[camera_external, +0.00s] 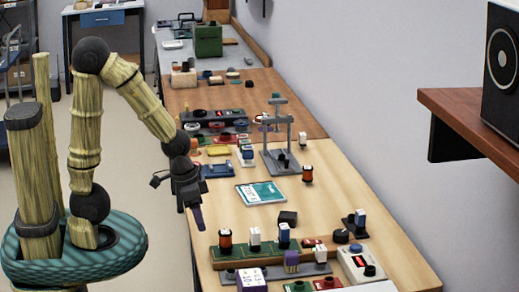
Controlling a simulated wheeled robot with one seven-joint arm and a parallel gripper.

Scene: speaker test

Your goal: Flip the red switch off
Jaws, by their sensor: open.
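My gripper (190,209) hangs open and empty, pointing down at the left edge of the light wooden table (225,172). It is apart from everything on the table. A pale box (360,262) with a small red part (357,248) and a dark knob stands at the table's near right, well to the right of and nearer than my gripper. A small red block (327,283) lies at the near edge. Another red piece (312,243) sits by the green boards. I cannot tell which red part is the switch, nor its on or off position.
Green boards with upright parts (254,240) crowd the table's near end. A teal booklet (260,193) lies mid-table, with a grey stand (278,140) behind it. A wall shelf (470,110) carrying a black speaker (503,70) juts out at right. The table's middle right is fairly clear.

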